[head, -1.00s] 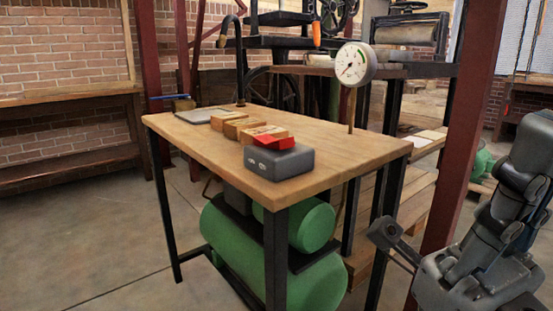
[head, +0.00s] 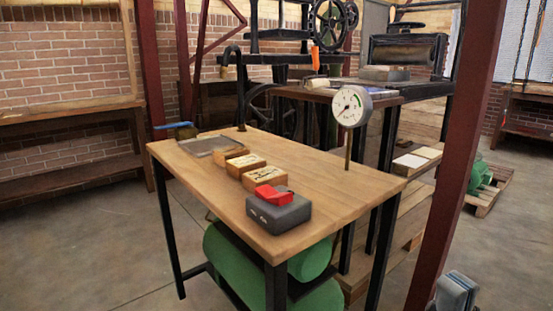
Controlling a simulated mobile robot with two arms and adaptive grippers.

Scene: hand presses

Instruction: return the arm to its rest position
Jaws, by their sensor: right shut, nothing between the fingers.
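My right gripper (head: 455,290) shows only in part, as grey metal at the bottom edge, right of centre, by the foot of the dark red post. It is low, apart from the wooden table, and holds nothing that I can see. Most of my right arm is outside the picture. My left gripper is not in view.
The wooden table (head: 330,190) carries a dark grey box (head: 278,213) with a red piece (head: 272,194), small wooden blocks (head: 245,163), a grey plate (head: 207,145) and a dial gauge (head: 350,106). Green tanks (head: 240,265) lie beneath. The red post (head: 455,150) stands right. Floor at left is clear.

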